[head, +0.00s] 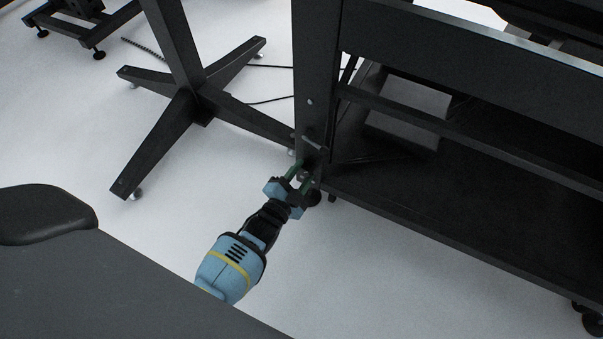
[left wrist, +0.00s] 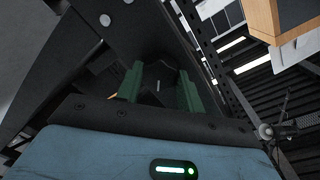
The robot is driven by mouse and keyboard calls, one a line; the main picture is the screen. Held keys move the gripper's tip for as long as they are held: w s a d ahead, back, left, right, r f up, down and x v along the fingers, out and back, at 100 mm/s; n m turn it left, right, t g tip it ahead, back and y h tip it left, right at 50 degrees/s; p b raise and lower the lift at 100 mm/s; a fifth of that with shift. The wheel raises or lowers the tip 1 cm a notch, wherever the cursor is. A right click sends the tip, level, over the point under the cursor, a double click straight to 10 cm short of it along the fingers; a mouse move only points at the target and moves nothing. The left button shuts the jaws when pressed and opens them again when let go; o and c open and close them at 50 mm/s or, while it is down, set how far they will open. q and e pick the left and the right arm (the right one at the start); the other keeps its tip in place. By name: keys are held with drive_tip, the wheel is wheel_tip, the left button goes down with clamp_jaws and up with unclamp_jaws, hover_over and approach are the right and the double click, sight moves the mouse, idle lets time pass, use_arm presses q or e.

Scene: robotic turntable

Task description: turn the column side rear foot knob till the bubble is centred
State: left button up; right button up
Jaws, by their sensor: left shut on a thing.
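A tall black frame stands on the floor, and its lower corner post (head: 313,95) comes down to a foot at the bottom. My left gripper (head: 301,178) reaches this corner from the lower left, with its green fingers shut on the small foot knob there. The knob is mostly hidden by the fingers and is hard to make out against the dark frame. In the left wrist view the two green fingers (left wrist: 160,88) stand on either side of something dark, close to the black frame. No bubble level can be made out. My right gripper is not in view.
A black lower shelf (head: 440,215) extends right from the post, with a dark caster (head: 592,322) at its far right. A black cross-footed stand (head: 195,100) is close by on the left. Cables lie behind it. White floor (head: 170,215) is clear around my left arm.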

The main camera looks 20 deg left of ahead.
use_arm(q)
drive_tip(key=o, duration=1)
drive_tip(key=shift+s, duration=0.2)
drive_tip(key=s+p, duration=0.1)
drive_tip(key=s, duration=0.1)
drive_tip(key=s+p, duration=0.1)
drive_tip(key=s, duration=0.2)
drive_tip(key=s+p, duration=0.1)
drive_tip(key=s, duration=0.1)
drive_tip(key=shift+s+a+r, duration=0.2)
drive_tip(key=shift+a, duration=0.15)
